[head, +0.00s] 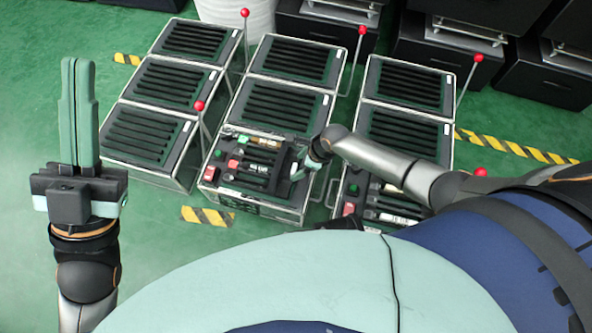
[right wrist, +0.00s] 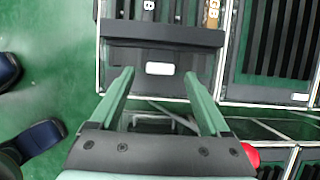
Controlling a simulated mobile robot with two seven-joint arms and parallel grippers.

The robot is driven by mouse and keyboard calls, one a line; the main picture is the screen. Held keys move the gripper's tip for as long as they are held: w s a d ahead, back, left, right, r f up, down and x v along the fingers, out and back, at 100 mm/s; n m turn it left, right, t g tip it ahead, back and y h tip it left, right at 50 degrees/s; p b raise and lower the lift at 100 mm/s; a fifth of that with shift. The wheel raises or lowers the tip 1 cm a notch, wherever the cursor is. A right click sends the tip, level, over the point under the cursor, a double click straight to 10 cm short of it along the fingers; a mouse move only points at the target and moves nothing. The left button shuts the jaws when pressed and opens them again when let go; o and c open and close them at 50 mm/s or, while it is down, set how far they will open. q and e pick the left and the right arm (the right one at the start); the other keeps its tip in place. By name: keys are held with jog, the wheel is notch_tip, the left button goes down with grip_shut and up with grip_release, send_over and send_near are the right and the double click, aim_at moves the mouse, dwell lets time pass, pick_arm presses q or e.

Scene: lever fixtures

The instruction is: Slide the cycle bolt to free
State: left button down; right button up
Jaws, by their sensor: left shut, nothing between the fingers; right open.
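The front middle fixture (head: 255,208) is a metal-framed box with black bars and small labels on its top. I cannot tell which part is the cycle bolt; the labels are too small to read surely. My right gripper (head: 305,168) is at the right end of this fixture, its fingers partly hidden by the wrist. In the right wrist view the right gripper (right wrist: 158,73) is open, its fingers apart on either side of a dark plate (right wrist: 159,83) with a blank-looking white label. My left gripper (head: 78,62) is shut and empty, raised over the floor at the left.
Red (head: 209,173) and green (head: 218,154) buttons sit on the fixture's left end. Upright levers with red knobs (head: 199,106) stand beside the boxes. More ribbed boxes (head: 146,135) stand left, behind and right. Green floor (head: 30,190) is clear at left.

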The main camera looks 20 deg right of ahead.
aim_at(286, 168)
pick_arm(q)
jog(key=shift+w+d+f+b, duration=0.1)
jog(key=shift+d+f+b, duration=0.1)
jog(key=shift+f+b, duration=0.85)
pick_arm(e)
jog(key=shift+p+x, duration=0.3)
jog(key=shift+x, duration=1.1)
pick_arm(q)
jog(key=shift+f, duration=0.25)
pick_arm(e)
grip_shut()
